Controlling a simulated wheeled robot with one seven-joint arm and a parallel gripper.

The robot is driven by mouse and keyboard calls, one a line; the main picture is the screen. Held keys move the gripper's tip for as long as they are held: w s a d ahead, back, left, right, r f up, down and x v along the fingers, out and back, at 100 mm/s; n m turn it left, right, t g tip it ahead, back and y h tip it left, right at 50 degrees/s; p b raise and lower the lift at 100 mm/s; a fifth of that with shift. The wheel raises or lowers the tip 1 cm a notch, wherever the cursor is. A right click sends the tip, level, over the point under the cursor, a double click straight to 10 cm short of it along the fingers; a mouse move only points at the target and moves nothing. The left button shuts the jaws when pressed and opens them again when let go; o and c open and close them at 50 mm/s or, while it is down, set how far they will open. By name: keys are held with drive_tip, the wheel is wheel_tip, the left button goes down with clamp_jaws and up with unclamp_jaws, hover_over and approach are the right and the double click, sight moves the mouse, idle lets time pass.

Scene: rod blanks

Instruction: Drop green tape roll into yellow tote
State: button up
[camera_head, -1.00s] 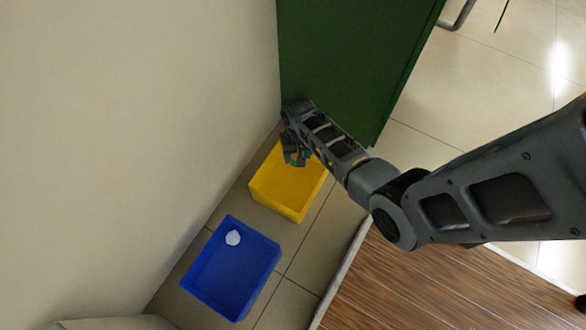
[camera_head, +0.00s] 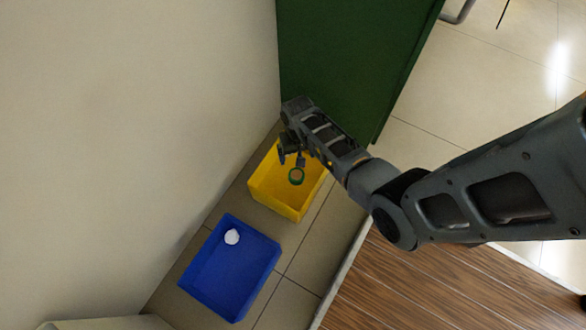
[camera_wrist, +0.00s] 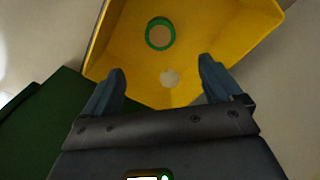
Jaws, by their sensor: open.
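The green tape roll (camera_head: 296,176) shows as a green ring over the inside of the yellow tote (camera_head: 272,194) in the head view. In the wrist view the roll (camera_wrist: 160,33) is beyond the fingertips, against the yellow interior of the tote (camera_wrist: 215,40); whether it rests on the tote's bottom or is still falling I cannot tell. My gripper (camera_head: 291,158) is above the tote's far end. In the wrist view its two fingers (camera_wrist: 161,82) are spread wide, with nothing between them.
A pale round thing (camera_wrist: 169,78) also lies in the tote. A blue tote (camera_head: 229,270) holding a white item (camera_head: 232,237) stands on the floor nearer the camera. A green cabinet-like block (camera_head: 350,60) stands beside my gripper, and a pale wall is at left.

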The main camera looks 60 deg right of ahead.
wheel_tip(320, 180, up, 8)
drive_tip(key=p, duration=0.4)
drive_tip(key=shift+s+a+f, duration=0.1)
drive_tip(key=shift+f, duration=0.1)
